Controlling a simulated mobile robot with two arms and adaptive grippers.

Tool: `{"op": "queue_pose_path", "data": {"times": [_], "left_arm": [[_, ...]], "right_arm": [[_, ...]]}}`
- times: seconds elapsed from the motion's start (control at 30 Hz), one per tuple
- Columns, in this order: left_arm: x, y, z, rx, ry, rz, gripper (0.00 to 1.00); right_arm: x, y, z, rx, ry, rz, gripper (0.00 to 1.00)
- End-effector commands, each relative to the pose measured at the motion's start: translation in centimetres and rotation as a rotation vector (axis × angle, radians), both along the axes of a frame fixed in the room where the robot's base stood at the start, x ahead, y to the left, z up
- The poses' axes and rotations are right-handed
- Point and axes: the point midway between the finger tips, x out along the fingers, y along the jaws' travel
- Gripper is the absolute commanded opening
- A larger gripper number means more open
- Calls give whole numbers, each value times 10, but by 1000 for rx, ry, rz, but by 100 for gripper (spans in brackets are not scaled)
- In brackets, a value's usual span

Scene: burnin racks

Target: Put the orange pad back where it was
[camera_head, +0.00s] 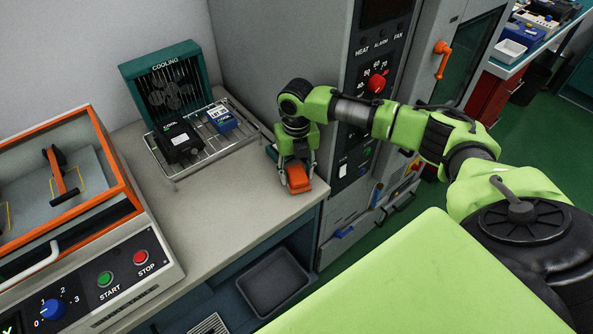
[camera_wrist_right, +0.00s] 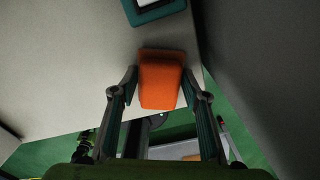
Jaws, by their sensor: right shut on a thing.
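The orange pad (camera_head: 298,178) is at the right end of the grey counter, near its front right corner. My right gripper (camera_head: 297,172) points down over it and is shut on it. In the right wrist view the orange pad (camera_wrist_right: 160,80) sits between the two fingers of the right gripper (camera_wrist_right: 160,100). The frames do not clearly show whether the pad touches the counter. My left gripper is not in view.
A teal cooling unit (camera_head: 161,60) with a wire rack (camera_head: 219,142) holding a black and a blue device stands behind left. A teal-edged item (camera_wrist_right: 157,12) lies near the pad. A panelled cabinet (camera_head: 352,120) stands right. The counter front (camera_head: 215,205) is clear.

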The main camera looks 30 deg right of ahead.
Motion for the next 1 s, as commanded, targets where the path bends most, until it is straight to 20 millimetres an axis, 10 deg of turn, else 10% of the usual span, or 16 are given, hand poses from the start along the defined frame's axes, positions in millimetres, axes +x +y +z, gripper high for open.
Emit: {"op": "queue_pose_path", "data": {"times": [0.27, 0.3, 0.37, 0.77, 1.0], "left_arm": [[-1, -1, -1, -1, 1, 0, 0], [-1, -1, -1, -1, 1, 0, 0], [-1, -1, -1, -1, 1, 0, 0], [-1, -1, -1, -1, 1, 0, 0], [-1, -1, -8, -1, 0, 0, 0]], "right_arm": [[0, 0, -4, 0, 1, 0, 25], [0, 0, -3, 0, 0, 0, 50], [0, 0, -3, 0, 0, 0, 59], [0, 0, 2, 1, -1, 0, 59], [1, 0, 43, 2, -5, 1, 59]]}}
